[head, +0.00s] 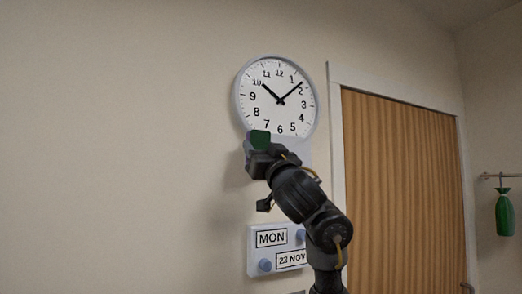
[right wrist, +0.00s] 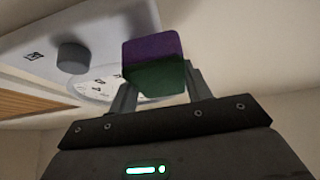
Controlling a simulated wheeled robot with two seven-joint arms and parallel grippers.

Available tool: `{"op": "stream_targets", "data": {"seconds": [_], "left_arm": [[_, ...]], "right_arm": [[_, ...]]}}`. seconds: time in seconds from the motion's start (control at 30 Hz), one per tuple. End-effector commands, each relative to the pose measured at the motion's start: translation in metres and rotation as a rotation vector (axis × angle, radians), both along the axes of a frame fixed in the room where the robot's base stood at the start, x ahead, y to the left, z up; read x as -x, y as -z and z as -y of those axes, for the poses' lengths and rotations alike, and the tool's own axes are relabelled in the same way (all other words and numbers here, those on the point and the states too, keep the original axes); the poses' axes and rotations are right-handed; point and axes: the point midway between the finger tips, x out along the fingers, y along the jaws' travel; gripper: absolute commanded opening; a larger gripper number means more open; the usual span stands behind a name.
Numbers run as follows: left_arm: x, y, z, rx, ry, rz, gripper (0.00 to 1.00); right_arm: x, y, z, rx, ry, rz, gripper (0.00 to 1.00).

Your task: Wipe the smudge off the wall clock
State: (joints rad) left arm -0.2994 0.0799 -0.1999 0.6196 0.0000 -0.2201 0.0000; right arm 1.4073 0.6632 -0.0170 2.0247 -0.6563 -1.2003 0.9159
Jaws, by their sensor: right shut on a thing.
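The round white wall clock (head: 278,112) hangs on the wall with black numbers and hands. I see no clear smudge on its visible face. My right gripper (head: 259,150) is just below the clock's lower left edge in the head view. It is shut on a small block, green (head: 260,139) in the head view. In the right wrist view the block (right wrist: 153,55) shows purple and dark green between the two fingers. Part of the clock face (right wrist: 92,88) shows behind it there. I cannot tell whether the block touches the clock. My left gripper is not in view.
A pale panel (head: 305,150) sits below the clock, partly behind my arm. A calendar panel (head: 255,257) reading MON and 23 NOV, with blue knobs, is lower down. A wooden door (head: 400,190) with white frame stands right. A green object (head: 505,213) hangs far right.

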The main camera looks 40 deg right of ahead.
Motion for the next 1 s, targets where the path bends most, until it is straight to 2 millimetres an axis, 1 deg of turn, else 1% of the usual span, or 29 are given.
{"op": "stream_targets", "data": {"seconds": [1.0], "left_arm": [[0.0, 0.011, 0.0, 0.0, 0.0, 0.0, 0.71]], "right_arm": [[-0.019, 0.0, 0.006, 0.0, -0.001, -0.001, 0.31]]}}
